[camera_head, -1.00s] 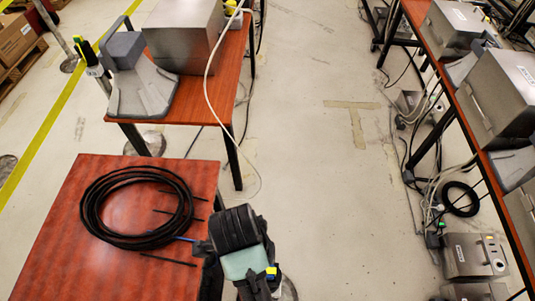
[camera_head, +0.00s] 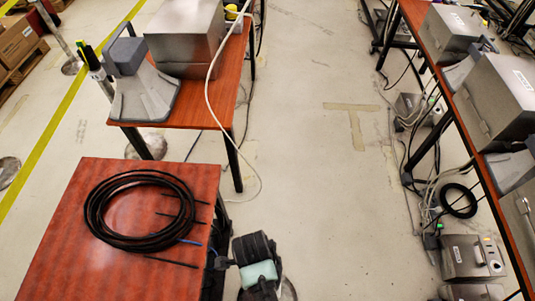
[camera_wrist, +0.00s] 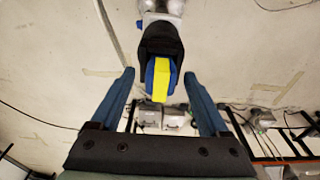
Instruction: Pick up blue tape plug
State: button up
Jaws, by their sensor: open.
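The blue tape plug (camera_head: 190,242) is a small blue-marked tip among thin black cable ends on the red-brown table, near its right edge. It joins the coiled black cable (camera_head: 95,215) lying on the same table. My arm's black and pale green end shows just right of the table, apart from the plug; its fingertips are not clear there. In the wrist view my gripper (camera_wrist: 159,75) has two blue fingers spread wide, with no plug held. A black part with a blue and yellow face shows between them.
The red-brown table (camera_head: 60,250) has a free surface left of and below the coil. A second table (camera_head: 205,112) behind bears a metal box and grey phone base. A long table with metal boxes (camera_head: 515,95) lines the right. The floor between is open.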

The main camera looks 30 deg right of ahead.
grip_shut()
dwell(0.3)
